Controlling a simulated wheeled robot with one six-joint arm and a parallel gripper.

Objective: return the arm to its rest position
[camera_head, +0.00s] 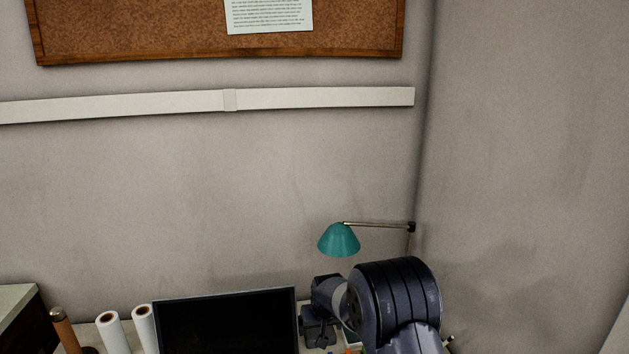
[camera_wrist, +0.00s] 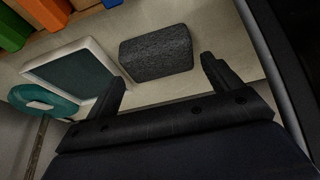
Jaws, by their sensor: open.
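My arm shows at the bottom right of the head view, raised in front of the desk corner. In the wrist view, my gripper (camera_wrist: 163,85) is open, with its two dark fingers apart. Nothing is between the fingers. A dark grey speckled block (camera_wrist: 156,54) lies on the pale surface beyond the fingertips, apart from them. In the head view, the fingertips cannot be made out.
A teal lamp (camera_head: 339,240) stands close behind my arm; its shade also shows in the wrist view (camera_wrist: 42,100). A black monitor (camera_head: 225,322) and white rolls (camera_head: 113,333) stand to the left. A white-framed dark panel (camera_wrist: 72,77) lies near the block.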

